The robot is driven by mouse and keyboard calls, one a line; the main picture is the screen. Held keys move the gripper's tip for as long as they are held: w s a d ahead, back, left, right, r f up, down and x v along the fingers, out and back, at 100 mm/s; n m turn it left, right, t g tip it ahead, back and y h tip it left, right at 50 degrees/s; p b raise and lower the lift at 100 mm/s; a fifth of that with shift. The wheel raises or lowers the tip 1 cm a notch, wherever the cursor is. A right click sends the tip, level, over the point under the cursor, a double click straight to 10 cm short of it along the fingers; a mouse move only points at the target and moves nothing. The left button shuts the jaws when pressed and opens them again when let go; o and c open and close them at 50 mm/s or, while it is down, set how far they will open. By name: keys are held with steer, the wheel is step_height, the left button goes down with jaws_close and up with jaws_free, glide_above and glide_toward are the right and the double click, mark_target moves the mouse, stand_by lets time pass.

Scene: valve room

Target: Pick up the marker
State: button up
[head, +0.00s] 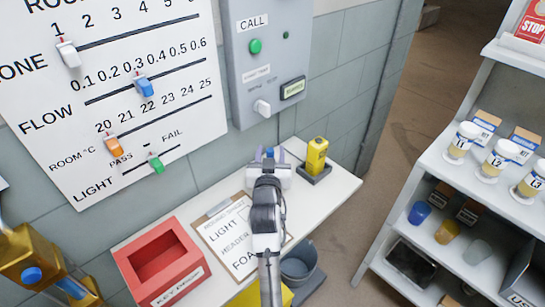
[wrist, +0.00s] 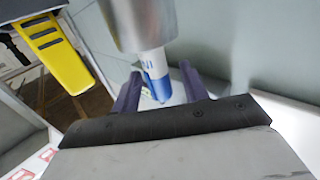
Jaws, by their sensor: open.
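The marker is white with a blue end. In the wrist view the marker (wrist: 153,70) stands in a silver cylindrical holder (wrist: 145,22), and the picture is upside down, so its blue end points up. My gripper (wrist: 160,76) is open, with one finger on each side of the marker; I cannot tell whether either touches it. In the head view my gripper (head: 268,157) is over the back of the white table (head: 335,190), and a small blue bit, likely the marker's end, shows between its fingers. The holder is hidden there by my gripper.
A yellow device (head: 317,155) on a dark base stands close right of my gripper; it also shows in the wrist view (wrist: 50,45). A clipboard (head: 215,225) and a red box (head: 160,262) lie left. The wall panel (head: 268,60) rises behind. Shelves (head: 430,165) stand right.

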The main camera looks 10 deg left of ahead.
steer(key=shift+w, duration=0.1)
steer(key=shift+r, duration=0.1)
jaws_close()
stand_by(0.4)
